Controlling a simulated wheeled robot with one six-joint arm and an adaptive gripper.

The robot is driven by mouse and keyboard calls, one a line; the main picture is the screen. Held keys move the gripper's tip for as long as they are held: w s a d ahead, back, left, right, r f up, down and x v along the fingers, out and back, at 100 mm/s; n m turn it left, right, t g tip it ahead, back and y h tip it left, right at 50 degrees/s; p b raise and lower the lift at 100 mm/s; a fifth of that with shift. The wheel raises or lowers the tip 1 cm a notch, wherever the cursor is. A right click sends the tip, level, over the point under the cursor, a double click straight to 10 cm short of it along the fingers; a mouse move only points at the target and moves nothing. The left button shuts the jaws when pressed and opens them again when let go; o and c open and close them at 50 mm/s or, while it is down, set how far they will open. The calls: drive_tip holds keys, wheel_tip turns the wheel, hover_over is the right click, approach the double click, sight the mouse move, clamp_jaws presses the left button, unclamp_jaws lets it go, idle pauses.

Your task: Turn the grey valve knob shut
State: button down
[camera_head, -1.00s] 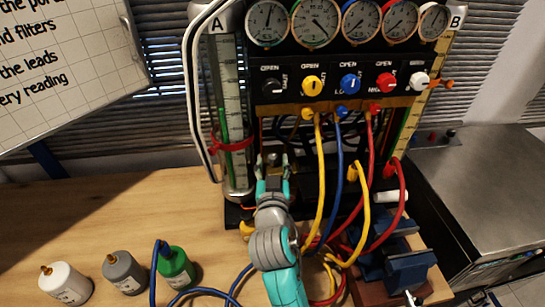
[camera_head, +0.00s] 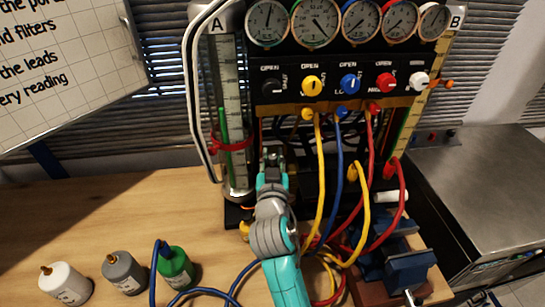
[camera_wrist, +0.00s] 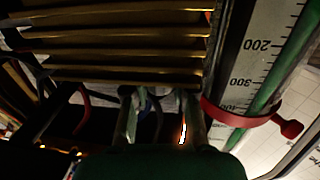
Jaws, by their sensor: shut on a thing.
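My gripper (camera_head: 272,158) is at the lower left front of the gauge rig, below the row of panel knobs and right of column A. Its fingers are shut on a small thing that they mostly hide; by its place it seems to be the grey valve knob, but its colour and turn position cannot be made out. In the wrist view my gripper (camera_wrist: 160,115) has a finger on each side of a dim gap. The panel's black knob (camera_head: 271,88), marked OPEN and SHUT, and its white knob (camera_head: 419,79) stand clear of my gripper.
Yellow (camera_head: 320,180), blue (camera_head: 340,170) and red (camera_head: 366,165) hoses hang just right of my gripper. Column A (camera_head: 233,110) with a red clamp (camera_head: 232,146) stands close left. White (camera_head: 65,283), grey (camera_head: 124,272) and green (camera_head: 176,267) bottles stand on the bench.

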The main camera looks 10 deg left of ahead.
drive_tip(key=shift+m+h, duration=0.3)
drive_tip(key=shift+h, duration=0.2)
drive_tip(key=shift+a+m+h, duration=0.1)
drive_tip(key=shift+m+h, duration=1)
drive_tip(key=shift+h, duration=0.6)
drive_tip(key=shift+m+g+h, duration=0.5)
drive_tip(key=shift+m+h, duration=0.6)
drive_tip(key=shift+h, duration=0.55)
drive_tip(key=shift+m+g+h, duration=0.5)
drive_tip(key=shift+m+h, duration=0.6)
drive_tip(key=shift+h, duration=0.85)
drive_tip(key=c, duration=0.9)
unclamp_jaws()
drive_tip(key=v, duration=1.2)
drive_tip(key=shift+r, duration=0.1)
